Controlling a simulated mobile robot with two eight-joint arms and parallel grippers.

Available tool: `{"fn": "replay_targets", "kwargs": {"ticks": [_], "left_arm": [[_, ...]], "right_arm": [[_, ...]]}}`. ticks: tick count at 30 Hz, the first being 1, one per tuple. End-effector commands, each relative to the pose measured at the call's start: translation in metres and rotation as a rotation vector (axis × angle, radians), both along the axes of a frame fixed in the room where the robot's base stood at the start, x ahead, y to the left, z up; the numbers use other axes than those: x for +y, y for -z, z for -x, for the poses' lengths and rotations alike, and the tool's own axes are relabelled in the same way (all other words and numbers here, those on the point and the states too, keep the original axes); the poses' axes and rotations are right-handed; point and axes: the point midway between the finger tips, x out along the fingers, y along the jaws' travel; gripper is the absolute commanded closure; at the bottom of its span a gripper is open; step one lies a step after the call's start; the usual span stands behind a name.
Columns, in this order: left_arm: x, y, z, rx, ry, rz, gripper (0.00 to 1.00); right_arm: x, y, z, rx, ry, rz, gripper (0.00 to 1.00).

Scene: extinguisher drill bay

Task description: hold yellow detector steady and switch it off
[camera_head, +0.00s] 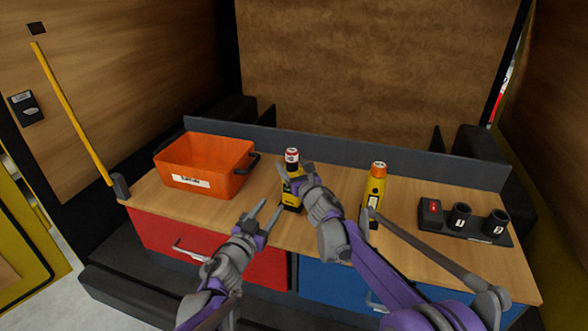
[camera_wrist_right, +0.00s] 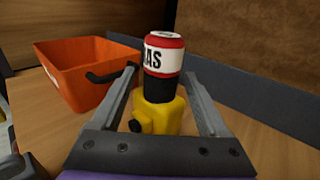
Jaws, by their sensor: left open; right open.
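The yellow detector (camera_head: 291,200) stands upright on the bench, left of centre. In the right wrist view its yellow body (camera_wrist_right: 163,112), with a black neck and a red-and-white cap lettered "AS", shows between my fingers. A dark knob sits on its lower left side. My right gripper (camera_head: 296,172) is open at the detector, with one finger on either side; I cannot tell whether they touch it. It partly hides the detector in the head view. My left gripper (camera_head: 265,212) is open and empty, in front and to the left of the detector.
An orange bin (camera_head: 205,166) stands on the left of the bench. A yellow-and-orange device (camera_head: 376,185) stands to the right, partly behind my right arm. A grey ledge runs along the back.

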Motion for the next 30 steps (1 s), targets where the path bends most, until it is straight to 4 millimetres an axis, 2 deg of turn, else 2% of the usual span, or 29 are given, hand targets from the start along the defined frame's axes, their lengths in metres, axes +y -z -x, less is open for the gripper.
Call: {"fn": "replay_targets", "kwargs": {"ticks": [4, 5, 15, 17, 18, 25, 26, 30], "left_arm": [[0.0, 0.0, 0.0, 0.0, 0.0, 0.0, 0.5], [0.0, 0.0, 0.0, 0.0, 0.0, 0.0, 0.5], [0.0, 0.0, 0.0, 0.0, 0.0, 0.0, 0.5], [0.0, 0.0, 0.0, 0.0, 0.0, 0.0, 0.5], [0.0, 0.0, 0.0, 0.0, 0.0, 0.0, 0.5], [0.0, 0.0, 0.0, 0.0, 0.0, 0.0, 0.5], [0.0, 0.0, 0.0, 0.0, 0.0, 0.0, 0.5], [0.0, 0.0, 0.0, 0.0, 0.0, 0.0, 0.5]], "right_arm": [[-0.0002, 0.0, 0.0001, 0.0, 0.0, 0.0, 0.22], [-0.0002, 0.0, 0.0001, 0.0, 0.0, 0.0, 0.26], [-0.0004, 0.0001, 0.0004, 0.0, 0.001, 0.0, 0.87], [-0.0004, 0.0001, 0.0004, 0.0, 0.001, 0.0, 0.98], [-0.0004, 0.0001, 0.0004, 0.0, 0.001, 0.0, 1.0], [-0.0004, 0.0001, 0.0005, 0.0, 0.001, 0.0, 1.0], [-0.0004, 0.0001, 0.0005, 0.0, 0.001, 0.0, 0.56], [-0.0005, 0.0001, 0.0004, 0.0, 0.001, 0.0, 0.3]]}}
